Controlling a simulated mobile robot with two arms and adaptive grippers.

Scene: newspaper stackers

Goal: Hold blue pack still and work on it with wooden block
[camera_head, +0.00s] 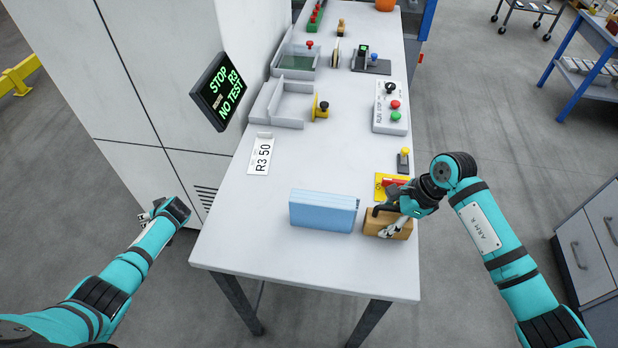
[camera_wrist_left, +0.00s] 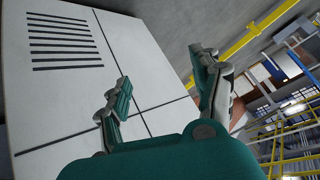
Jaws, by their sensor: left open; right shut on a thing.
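The blue pack (camera_head: 322,212) stands on its long edge near the front of the white table (camera_head: 260,240). The wooden block (camera_head: 374,225) is just right of the pack, with only a narrow gap or contact between them that I cannot tell apart. My right gripper (camera_head: 390,218) is shut on the wooden block from above and hides part of it. My left gripper (camera_head: 158,212) is open and empty, off the table's left side by the white cabinet. Its parted fingers also show in the left wrist view (camera_wrist_left: 165,95), with nothing between them.
A sign reading R3 50 (camera_head: 261,154) lies behind the pack. A yellow and red item (camera_head: 385,184) lies behind the block. Grey trays (camera_head: 282,103) and a button box (camera_head: 390,108) stand farther back. A screen (camera_head: 221,91) reads "STOP R3 NO TEST". The table's front left is clear.

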